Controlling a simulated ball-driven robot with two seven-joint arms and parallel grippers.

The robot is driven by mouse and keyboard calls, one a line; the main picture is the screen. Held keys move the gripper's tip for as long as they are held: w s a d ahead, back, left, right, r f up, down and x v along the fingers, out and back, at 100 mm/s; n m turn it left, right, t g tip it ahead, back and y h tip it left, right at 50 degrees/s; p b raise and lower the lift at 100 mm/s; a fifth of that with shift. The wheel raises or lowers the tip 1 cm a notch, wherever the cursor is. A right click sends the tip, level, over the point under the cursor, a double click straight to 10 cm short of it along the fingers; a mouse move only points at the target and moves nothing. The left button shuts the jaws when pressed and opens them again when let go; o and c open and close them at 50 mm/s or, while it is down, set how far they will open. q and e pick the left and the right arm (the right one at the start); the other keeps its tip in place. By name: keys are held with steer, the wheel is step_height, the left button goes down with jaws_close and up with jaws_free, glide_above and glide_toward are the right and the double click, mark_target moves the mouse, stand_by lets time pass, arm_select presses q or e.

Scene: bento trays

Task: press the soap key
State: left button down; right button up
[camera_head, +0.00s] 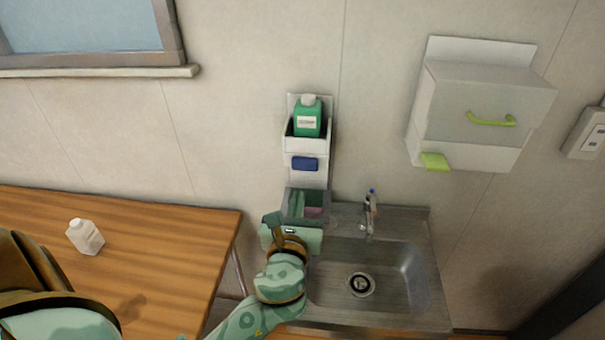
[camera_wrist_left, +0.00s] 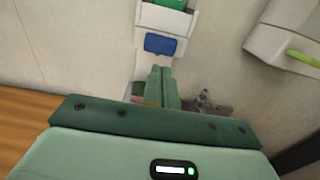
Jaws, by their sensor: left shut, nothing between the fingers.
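The soap dispenser (camera_head: 306,143) is a white wall unit holding a green bottle (camera_head: 307,119) with a pale cap. Its blue soap key (camera_head: 305,163) is on the front below the bottle holder; the key also shows in the left wrist view (camera_wrist_left: 165,45). My left gripper (camera_head: 297,198) is shut and empty, below the key in the head view. In the left wrist view its closed fingers (camera_wrist_left: 162,72) point toward the unit, their tips just under the key in the picture, apparently apart from it. My right gripper is not in view.
A metal sink (camera_head: 405,268) with a tap (camera_head: 369,212) is right of my left gripper. A white wall box (camera_head: 470,105) with a green handle hangs upper right. A wooden table (camera_head: 170,230) at left carries a white bottle (camera_head: 85,237).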

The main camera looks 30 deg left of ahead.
mark_target(304, 167)
arm_select(q)
steer(key=x, duration=0.9)
steer(key=shift+w, duration=0.1)
